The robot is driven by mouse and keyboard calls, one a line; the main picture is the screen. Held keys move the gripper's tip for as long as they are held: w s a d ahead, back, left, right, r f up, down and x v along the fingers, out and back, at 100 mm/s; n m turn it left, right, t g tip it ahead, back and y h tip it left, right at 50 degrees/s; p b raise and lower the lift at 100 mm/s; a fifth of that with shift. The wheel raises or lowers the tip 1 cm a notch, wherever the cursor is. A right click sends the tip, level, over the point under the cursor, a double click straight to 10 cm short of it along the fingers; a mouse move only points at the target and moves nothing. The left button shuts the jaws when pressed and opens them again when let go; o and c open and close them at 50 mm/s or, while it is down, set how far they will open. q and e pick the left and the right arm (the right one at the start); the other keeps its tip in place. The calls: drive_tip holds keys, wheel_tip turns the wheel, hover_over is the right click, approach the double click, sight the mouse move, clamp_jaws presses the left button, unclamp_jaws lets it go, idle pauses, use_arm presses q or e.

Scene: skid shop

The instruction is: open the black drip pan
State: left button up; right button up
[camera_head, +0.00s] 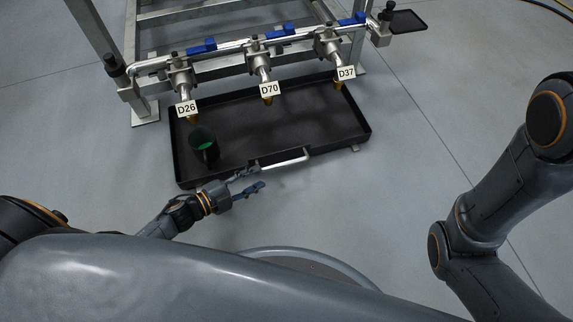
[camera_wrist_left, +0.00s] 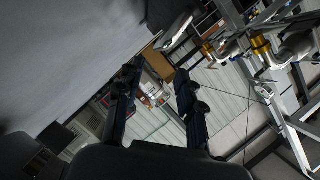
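The black drip pan (camera_head: 280,125) lies below the pipe rack, a wide shallow tray. Its silver bar handle (camera_head: 284,161) is on the near edge. My left gripper (camera_head: 256,179) is just in front of the pan's near edge, at the left end of the handle. Its two fingers are apart, and the handle does not appear to be between them. In the left wrist view the fingers (camera_wrist_left: 157,76) are also spread, with nothing held between them; the pan cannot be made out there. My right gripper is out of frame; only right arm links show.
A black cup with green inside (camera_head: 204,146) stands in the pan's left part. Taps tagged D26 (camera_head: 187,108), D70 (camera_head: 271,90) and D37 (camera_head: 346,73) hang above the pan's far side. A small black tray (camera_head: 407,21) is at upper right. Floor right of the pan is clear.

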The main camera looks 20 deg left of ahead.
sight(281, 165)
use_arm(q)
drive_tip(key=b+x, duration=0.2)
drive_tip(key=x, duration=0.3)
drive_tip(key=b+x, duration=0.2)
drive_tip(key=x, duration=0.3)
drive_tip(key=shift+f+b, duration=0.25)
drive_tip(key=shift+b, duration=0.05)
drive_tip(key=shift+w+d, duration=0.4)
drive_tip(key=shift+w, duration=0.2)
drive_tip(key=shift+c, duration=0.4)
clamp_jaws()
